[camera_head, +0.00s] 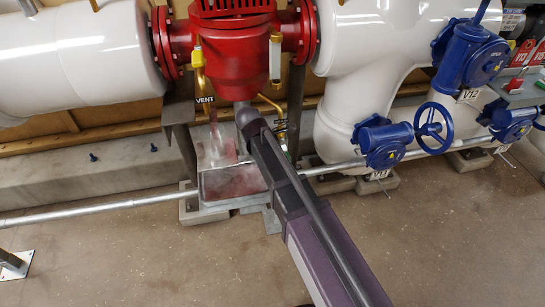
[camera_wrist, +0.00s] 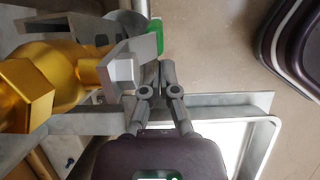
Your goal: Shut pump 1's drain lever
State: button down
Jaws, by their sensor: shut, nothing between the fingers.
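In the wrist view a brass valve body (camera_wrist: 50,80) fills the left side. A flat grey metal piece (camera_wrist: 148,47), which looks like the drain lever, stands at its right end beside a grey nut, with a green part (camera_wrist: 155,37) behind it. My gripper (camera_wrist: 161,66) is shut and empty. Its fingertips are just right of the grey piece; I cannot tell whether they touch. In the head view pump 1's red housing (camera_head: 232,50) is at the top. My arm reaches up below it and hides most of the drain valve; the gripper cannot be made out there.
A metal tray (camera_head: 213,203) sits under the pump; its rim (camera_wrist: 250,103) shows beside my gripper. A yellow vent valve (camera_head: 197,58) hangs left of the housing. A pipe (camera_head: 110,206) crosses low. Blue valves (camera_head: 383,142) stand at right. The foreground floor is clear.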

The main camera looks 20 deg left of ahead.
jog(key=shift+w+d+f+b, duration=0.2)
jog(key=shift+f+b, duration=0.15)
jog(key=shift+f, duration=0.2)
jog(key=shift+d, duration=0.1)
